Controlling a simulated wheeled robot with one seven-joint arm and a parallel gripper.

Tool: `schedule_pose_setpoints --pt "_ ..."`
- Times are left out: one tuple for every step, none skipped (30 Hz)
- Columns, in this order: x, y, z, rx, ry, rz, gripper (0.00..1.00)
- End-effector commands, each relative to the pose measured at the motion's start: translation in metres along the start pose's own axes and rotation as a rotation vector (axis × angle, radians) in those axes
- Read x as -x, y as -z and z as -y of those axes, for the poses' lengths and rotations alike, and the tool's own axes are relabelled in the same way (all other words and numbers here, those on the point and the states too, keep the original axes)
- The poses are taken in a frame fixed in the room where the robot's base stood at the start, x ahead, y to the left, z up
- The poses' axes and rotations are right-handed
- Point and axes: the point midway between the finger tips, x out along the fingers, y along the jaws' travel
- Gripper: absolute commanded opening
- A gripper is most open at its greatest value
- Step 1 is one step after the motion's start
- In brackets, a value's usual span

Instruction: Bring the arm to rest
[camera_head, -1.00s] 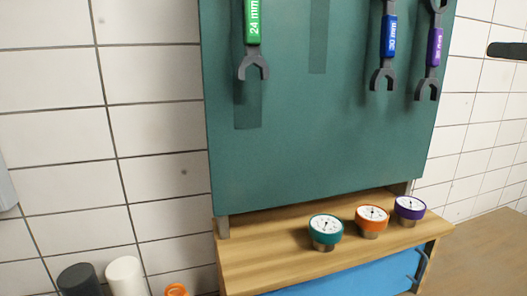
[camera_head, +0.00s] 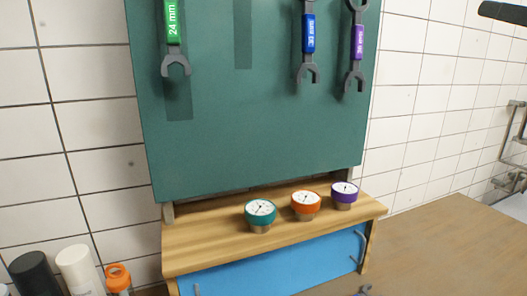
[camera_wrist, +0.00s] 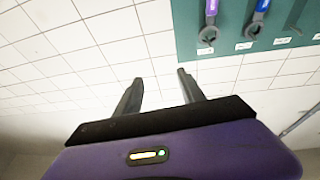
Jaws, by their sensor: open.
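My gripper (camera_wrist: 158,95) shows in the wrist view with its two dark fingers apart and nothing between them. It points at the white tiled wall (camera_wrist: 100,40), and the green tool board (camera_wrist: 240,45) is to the right of the fingers. The gripper touches nothing that I can see. In the head view the gripper is not recognisable.
Wrenches with green (camera_head: 173,25), blue (camera_head: 309,35) and purple (camera_head: 358,42) grips hang on the board. Teal (camera_head: 261,214), orange (camera_head: 306,204) and purple (camera_head: 344,194) gauges stand on the wooden shelf (camera_head: 200,250). Black (camera_head: 33,273) and white (camera_head: 78,268) cylinders stand at lower left.

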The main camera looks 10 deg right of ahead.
Motion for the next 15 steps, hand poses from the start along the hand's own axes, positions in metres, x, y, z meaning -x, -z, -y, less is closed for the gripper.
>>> schedule_pose_setpoints --pt "0.003 0.001 -0.006 -0.001 -0.024 -0.032 0.47" --pt "0.004 0.001 -0.009 -0.002 -0.037 -0.051 0.47" --pt "0.006 -0.001 -0.014 -0.005 -0.056 -0.076 0.47" --pt "0.008 -0.003 -0.016 -0.007 -0.068 -0.094 0.47" --pt "0.009 -0.005 -0.018 -0.01 -0.08 -0.11 0.47" --pt "0.011 -0.009 -0.021 -0.015 -0.095 -0.129 0.47" --pt "0.012 -0.012 -0.023 -0.018 -0.106 -0.142 0.47" --pt "0.014 -0.016 -0.026 -0.022 -0.118 -0.155 0.47" --pt "0.016 -0.022 -0.028 -0.028 -0.133 -0.172 0.47" --pt "0.018 -0.027 -0.03 -0.032 -0.146 -0.184 0.47" --pt "0.02 -0.034 -0.032 -0.038 -0.158 -0.194 0.47" --pt "0.023 -0.044 -0.034 -0.045 -0.176 -0.209 0.47" --pt "0.025 -0.051 -0.034 -0.051 -0.189 -0.221 0.47" --pt "0.028 -0.06 -0.035 -0.057 -0.204 -0.232 0.47" --pt "0.032 -0.075 -0.036 -0.066 -0.225 -0.244 0.47"
